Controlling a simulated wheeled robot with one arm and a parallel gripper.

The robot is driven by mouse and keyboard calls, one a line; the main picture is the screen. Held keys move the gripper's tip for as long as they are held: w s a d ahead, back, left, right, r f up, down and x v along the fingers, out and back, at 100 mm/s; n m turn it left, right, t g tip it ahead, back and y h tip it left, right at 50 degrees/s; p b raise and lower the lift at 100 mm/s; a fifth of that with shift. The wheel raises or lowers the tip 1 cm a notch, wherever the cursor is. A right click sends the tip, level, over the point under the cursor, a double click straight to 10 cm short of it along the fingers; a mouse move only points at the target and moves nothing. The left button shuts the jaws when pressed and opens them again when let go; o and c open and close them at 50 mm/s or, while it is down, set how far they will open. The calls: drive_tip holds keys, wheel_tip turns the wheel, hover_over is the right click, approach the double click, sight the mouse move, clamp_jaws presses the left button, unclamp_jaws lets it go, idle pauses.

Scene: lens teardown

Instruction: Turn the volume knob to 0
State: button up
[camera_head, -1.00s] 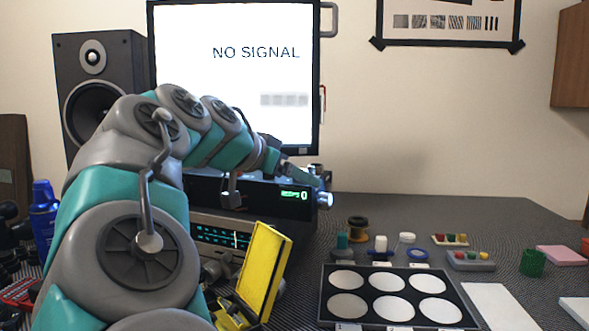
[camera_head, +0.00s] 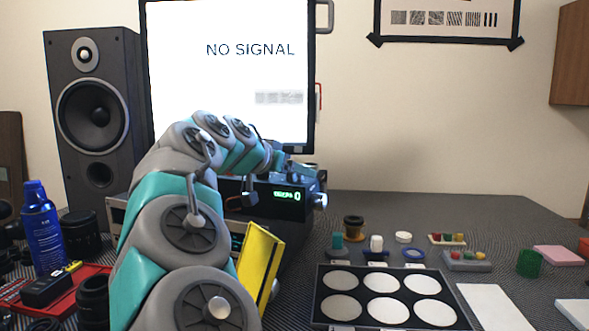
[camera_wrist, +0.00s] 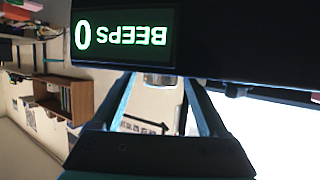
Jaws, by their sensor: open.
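A dark box with a green display (camera_head: 287,195) stands below the monitor. The display reads BEEPS 0; it shows upside down in the wrist view (camera_wrist: 122,37). A silver knob (camera_head: 320,201) sticks out at the box's right end. In the wrist view a pale round knob-like part (camera_wrist: 159,80) shows at the box's edge, between the finger tips. My gripper (camera_wrist: 160,88) is open, with one finger on each side of that part. I cannot tell whether the fingers touch it. In the head view the gripper is small and unclear above the box.
The monitor (camera_head: 230,75) reads NO SIGNAL. A speaker (camera_head: 97,130) and a blue spray can (camera_head: 42,235) stand at left. A yellow panel (camera_head: 259,265) stands close to my arm. A black tray with white discs (camera_head: 325,310) and small jars lie at right.

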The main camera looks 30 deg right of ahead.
drive_tip(key=shift+c, duration=0.2)
clamp_jaws()
idle(0.5)
